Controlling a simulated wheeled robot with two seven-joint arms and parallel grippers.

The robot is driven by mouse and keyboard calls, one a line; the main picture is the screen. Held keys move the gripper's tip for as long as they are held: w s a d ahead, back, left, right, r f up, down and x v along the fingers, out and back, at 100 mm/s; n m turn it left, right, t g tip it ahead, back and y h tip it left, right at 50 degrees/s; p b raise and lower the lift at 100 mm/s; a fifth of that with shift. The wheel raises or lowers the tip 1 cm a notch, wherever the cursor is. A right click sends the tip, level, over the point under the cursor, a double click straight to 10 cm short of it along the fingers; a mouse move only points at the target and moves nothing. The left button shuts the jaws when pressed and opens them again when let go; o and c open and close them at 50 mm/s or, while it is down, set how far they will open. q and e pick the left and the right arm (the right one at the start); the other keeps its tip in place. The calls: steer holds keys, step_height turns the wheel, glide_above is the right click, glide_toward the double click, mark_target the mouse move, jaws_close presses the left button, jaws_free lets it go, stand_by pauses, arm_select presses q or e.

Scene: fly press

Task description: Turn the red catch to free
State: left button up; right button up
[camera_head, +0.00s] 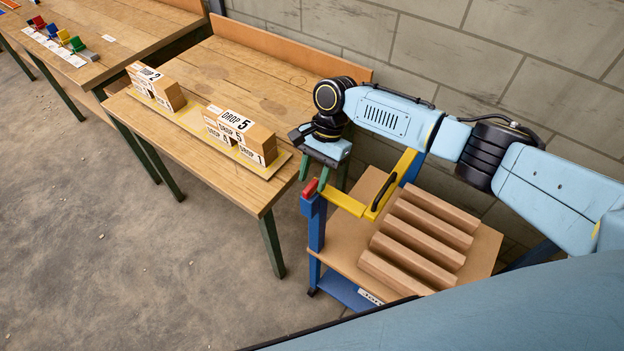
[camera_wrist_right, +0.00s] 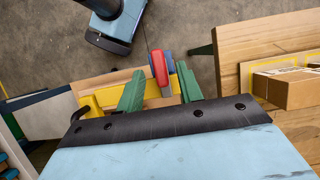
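The red catch (camera_head: 309,188) sits on top of a blue post (camera_head: 316,228) at the near left corner of a trolley. It also shows in the right wrist view (camera_wrist_right: 159,67), as a red piece beside the blue post top. My right gripper (camera_head: 323,180) is over this corner, close to the catch. Its green fingers are apart, and in the wrist view the catch appears between them, with no clear contact. My left gripper is not in view.
The trolley's brown top (camera_head: 350,247) carries several brown ridged pieces (camera_head: 428,232). A wooden table (camera_head: 262,80) stands left of the trolley, with labelled boxes (camera_head: 246,134) along its front edge. Another bench (camera_head: 110,20) and a block wall (camera_head: 500,60) lie behind. Floor is clear in front.

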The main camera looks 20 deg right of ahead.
steer(key=shift+x, duration=1)
steer(key=shift+c, duration=0.2)
jaws_close()
